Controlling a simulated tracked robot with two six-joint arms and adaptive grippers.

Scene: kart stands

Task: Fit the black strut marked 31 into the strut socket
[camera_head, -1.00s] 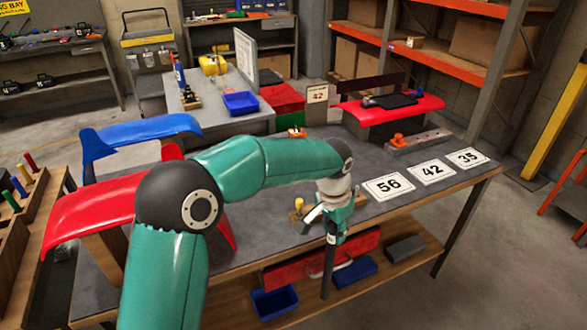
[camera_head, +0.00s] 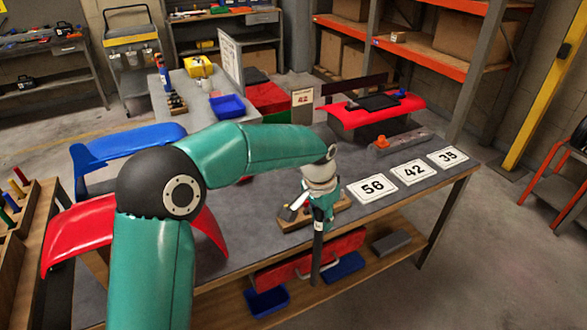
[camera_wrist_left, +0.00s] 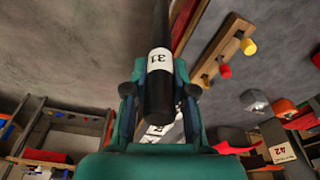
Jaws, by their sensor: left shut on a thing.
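My left gripper (camera_head: 320,212) is shut on the black strut marked 31 (camera_head: 318,248), above the front edge of the workbench. The strut hangs roughly upright, its lower part in front of the bench edge. In the left wrist view the strut (camera_wrist_left: 159,95), with its white "31" label, lies between the fingers of the left gripper (camera_wrist_left: 160,90). A wooden block (camera_head: 342,216) lies on the bench behind the gripper. The left wrist view shows a wooden strip with yellow and red pegs (camera_wrist_left: 222,50). I cannot make out the strut socket. My right gripper is not in view.
White cards 56 (camera_head: 372,188), 42 (camera_head: 414,172) and 35 (camera_head: 448,155) lie on the right of the bench. A grey rail with an orange knob (camera_head: 382,142) lies behind them. Red and blue panels stand left.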

